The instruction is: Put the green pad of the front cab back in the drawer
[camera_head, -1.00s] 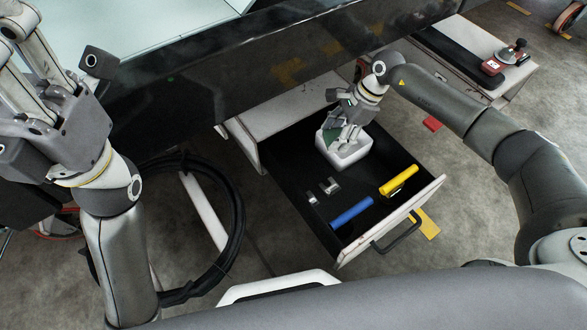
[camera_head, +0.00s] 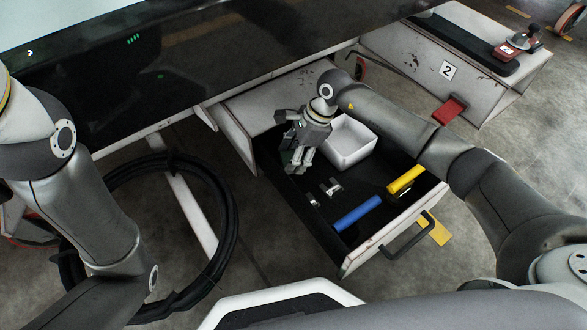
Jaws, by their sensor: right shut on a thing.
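The drawer (camera_head: 413,219) under the cab is pulled open, with a black floor. My right gripper (camera_head: 299,161) is inside the drawer area, just left of the white box (camera_head: 349,142). It points down and is shut on the green pad (camera_head: 289,157), of which only a small dark green part shows beside the fingers. Whether the pad touches the drawer floor I cannot tell. My left arm shows at the left edge, but its gripper is out of the picture.
The drawer also holds a blue cylinder (camera_head: 358,213), a yellow cylinder (camera_head: 405,180) and small metal pieces (camera_head: 331,187). A black hose coil (camera_head: 228,215) lies left of the drawer. A unit marked 2 (camera_head: 448,70) stands at the right.

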